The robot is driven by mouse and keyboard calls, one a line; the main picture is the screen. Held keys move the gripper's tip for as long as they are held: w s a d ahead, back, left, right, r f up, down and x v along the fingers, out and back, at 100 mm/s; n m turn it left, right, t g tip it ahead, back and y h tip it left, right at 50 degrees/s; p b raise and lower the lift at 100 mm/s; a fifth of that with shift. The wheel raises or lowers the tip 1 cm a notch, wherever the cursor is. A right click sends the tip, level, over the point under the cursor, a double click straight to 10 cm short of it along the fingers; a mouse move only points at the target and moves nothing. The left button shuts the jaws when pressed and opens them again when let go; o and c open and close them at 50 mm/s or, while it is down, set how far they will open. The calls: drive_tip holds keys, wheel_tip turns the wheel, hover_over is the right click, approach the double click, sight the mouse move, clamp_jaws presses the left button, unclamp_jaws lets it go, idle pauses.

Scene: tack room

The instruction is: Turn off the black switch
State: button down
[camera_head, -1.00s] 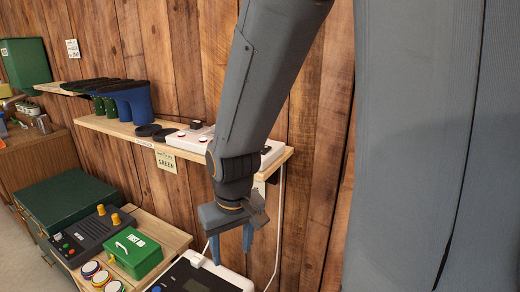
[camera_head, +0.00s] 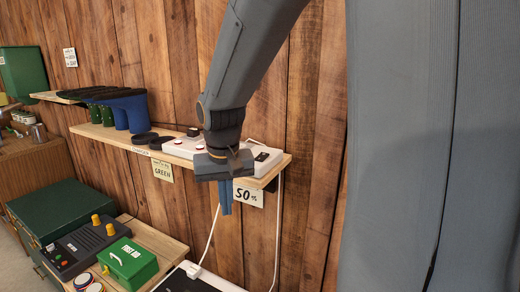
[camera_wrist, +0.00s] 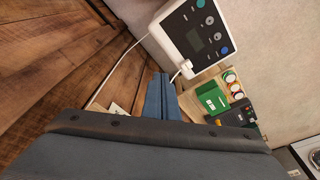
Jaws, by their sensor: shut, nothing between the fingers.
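A white box (camera_head: 262,150) at the right end of the wooden shelf has a small black part (camera_head: 262,157) on top that looks like a switch. Another white unit (camera_head: 180,147) to its left carries a small black block (camera_head: 193,132) and a red button; my arm hides where the two meet. My gripper (camera_head: 225,212) is shut and empty, pointing down in front of the shelf edge, apart from the boxes. In the wrist view my gripper (camera_wrist: 161,80) shows its fingers together. The shelf boxes do not show there.
The shelf (camera_head: 108,133) also holds boots (camera_head: 127,112) and black discs. A sign reading 50 (camera_head: 248,196) hangs below it. Lower down are a green first aid box (camera_head: 128,262), a control box with yellow knobs (camera_head: 85,244) and a white device (camera_wrist: 194,38) with a cable.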

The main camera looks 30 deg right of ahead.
drive_tip(key=w+d+r+m+h+b, duration=0.1)
drive_tip(key=w+d+r+m, duration=0.1)
drive_tip(key=w+d+r, duration=0.3)
drive_tip(key=w+d+r+m+b, duration=0.1)
drive_tip(key=w+d+r+m, duration=0.1)
drive_tip(key=r, duration=0.4)
wheel_tip(320, 180, up, 12)
drive_tip(key=m+h+b, duration=0.1)
drive_tip(key=m+h, duration=0.1)
drive_tip(key=m, duration=0.3)
hover_over(263, 154)
drive_tip(key=s+a, duration=0.2)
drive_tip(key=a, duration=0.2)
drive_tip(key=shift+s+a, duration=0.2)
drive_tip(key=shift+f, duration=0.1)
drive_tip(key=p+x, duration=0.1)
drive_tip(key=x, duration=0.3)
drive_tip(key=p+x, duration=0.1)
drive_tip(key=x, duration=0.4)
drive_tip(key=a+p+x, duration=0.1)
drive_tip(key=x, duration=0.4)
drive_tip(key=shift+s+f+p, duration=0.15)
drive_tip(key=shift+p, duration=0.15)
